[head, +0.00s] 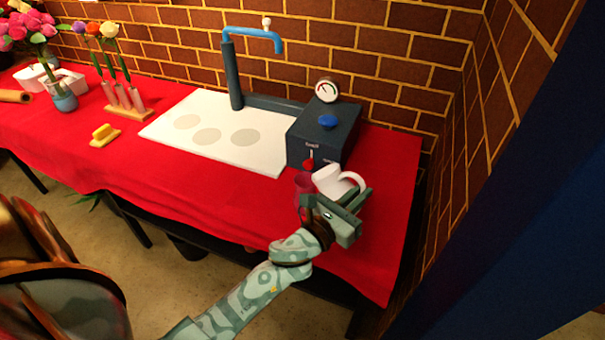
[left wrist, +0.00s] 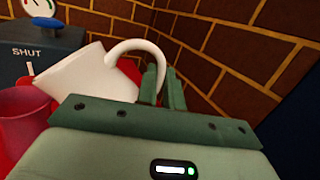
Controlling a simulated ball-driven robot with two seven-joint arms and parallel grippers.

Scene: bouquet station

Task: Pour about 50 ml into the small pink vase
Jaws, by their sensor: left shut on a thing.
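A white jug (head: 328,179) with a curved handle is held over the front right of the red table. My left gripper (head: 362,199) is shut on its handle. In the left wrist view the jug (left wrist: 95,80) leans left, its mouth side towards the small pink vase (left wrist: 22,112); the fingers (left wrist: 163,86) are at the handle. In the head view the pink vase (head: 303,183) stands just left of the jug, partly hidden by my gripper. Whether any liquid is flowing or in the vase cannot be seen. My right gripper is not in view.
A dark box (head: 318,137) with a gauge (head: 327,90) and a red lever stands close behind. A blue tap (head: 252,34) rises over a white board (head: 215,130). Flower tubes (head: 125,97) and a yellow item (head: 104,134) are left. A brick wall is behind.

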